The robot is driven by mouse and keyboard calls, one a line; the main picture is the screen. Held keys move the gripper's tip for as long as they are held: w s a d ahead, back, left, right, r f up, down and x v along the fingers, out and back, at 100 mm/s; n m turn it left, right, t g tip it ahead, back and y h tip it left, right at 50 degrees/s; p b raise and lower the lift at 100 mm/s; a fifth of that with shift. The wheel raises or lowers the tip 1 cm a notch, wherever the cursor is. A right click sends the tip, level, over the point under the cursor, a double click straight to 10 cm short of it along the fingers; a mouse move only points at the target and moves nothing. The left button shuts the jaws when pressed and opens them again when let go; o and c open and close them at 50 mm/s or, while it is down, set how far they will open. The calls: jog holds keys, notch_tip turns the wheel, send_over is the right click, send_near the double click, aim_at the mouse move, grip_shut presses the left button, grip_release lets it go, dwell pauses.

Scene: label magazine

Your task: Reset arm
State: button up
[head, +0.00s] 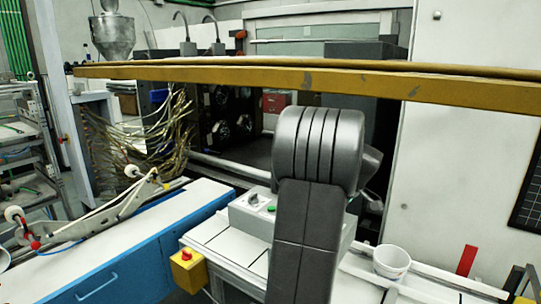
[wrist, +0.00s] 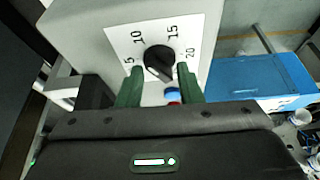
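My gripper (wrist: 159,84) shows in the wrist view as two green fingers set apart, open, with nothing seen held between them. Beyond the fingertips is a black dial knob (wrist: 159,62) on a white scale plate (wrist: 122,42) marked 5, 10, 15 and 20. The fingertips lie to either side of the knob in the picture; I cannot tell how far short of it they are. A blue button (wrist: 171,93) and a red part show between the fingers. In the head view my dark arm stands in front, and my gripper is hidden.
A grey control box (head: 250,216) sits beside my arm on a white bench. A yellow beam (head: 300,78) crosses above. A white cup (head: 391,262) and a red piece (head: 467,260) are at right.

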jog(key=m+t+h, duration=0.1)
jog(key=m, duration=0.3)
jog(key=shift+s+a, duration=0.1)
jog(key=shift+a, duration=0.05)
jog(key=m+h+p, duration=0.1)
jog(key=m, duration=0.2)
jog(key=shift+a, duration=0.15)
jog(key=shift+a+m+t+h, duration=0.15)
jog(key=shift+m+h, duration=0.55)
jog(key=shift+m, duration=0.95)
jog(key=shift+a+m+t+h, duration=0.15)
jog(key=shift+m+h, duration=0.55)
jog(key=shift+m, duration=0.95)
jog(key=shift+s+d, duration=0.1)
